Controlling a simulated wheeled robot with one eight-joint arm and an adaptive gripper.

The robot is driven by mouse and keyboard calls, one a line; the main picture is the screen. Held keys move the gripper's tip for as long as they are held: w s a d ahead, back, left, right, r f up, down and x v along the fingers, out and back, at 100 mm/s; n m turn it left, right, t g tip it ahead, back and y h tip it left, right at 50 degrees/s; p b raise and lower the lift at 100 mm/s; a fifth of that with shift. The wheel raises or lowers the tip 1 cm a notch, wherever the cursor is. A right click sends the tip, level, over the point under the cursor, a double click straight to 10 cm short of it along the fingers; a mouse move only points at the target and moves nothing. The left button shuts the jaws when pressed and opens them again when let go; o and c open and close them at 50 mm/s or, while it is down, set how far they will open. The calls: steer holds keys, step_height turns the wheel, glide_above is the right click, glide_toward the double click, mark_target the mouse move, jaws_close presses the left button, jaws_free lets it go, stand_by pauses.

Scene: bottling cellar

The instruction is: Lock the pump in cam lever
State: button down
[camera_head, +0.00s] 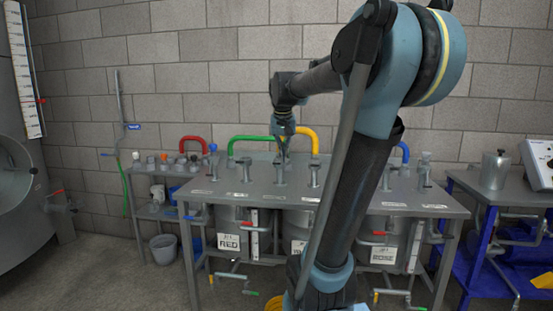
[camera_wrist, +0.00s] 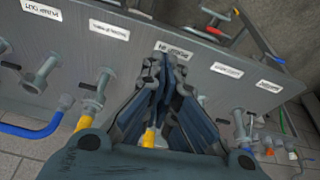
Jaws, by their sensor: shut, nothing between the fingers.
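My gripper (camera_head: 285,153) points down over the back middle of the grey steel table (camera_head: 232,187). Its fingers also show in the wrist view (camera_wrist: 166,66), drawn together with nothing held. A row of upright metal fittings stands on the table, including one just below the gripper (camera_head: 279,172) and one to its right (camera_head: 314,172). The wrist view shows a post fitting (camera_wrist: 42,75) and a fitting on a yellow hose (camera_wrist: 98,93) left of the fingers. The fingers hide the fitting behind them.
Green (camera_head: 250,138) and yellow (camera_head: 315,138) hoses arch behind the table. White labels line its front edge. Tanks marked RED (camera_head: 228,243) and ROSE (camera_head: 383,255) stand below. A bucket (camera_head: 164,248) is at left; a blue-framed bench (camera_head: 478,238) stands right.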

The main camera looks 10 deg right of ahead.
steer(key=w+a+r+m, duration=0.1)
steer(key=w+r, duration=0.6)
steer(key=w, duration=0.7)
steer(key=shift+t, duration=0.3)
steer(key=x, duration=1.3)
steer(key=shift+f, duration=0.2)
steer(key=shift+d, duration=0.2)
steer(key=shift+s+a+f+t+h, duration=0.2)
steer(key=shift+t+h, duration=0.1)
steer(key=shift+t, duration=0.1)
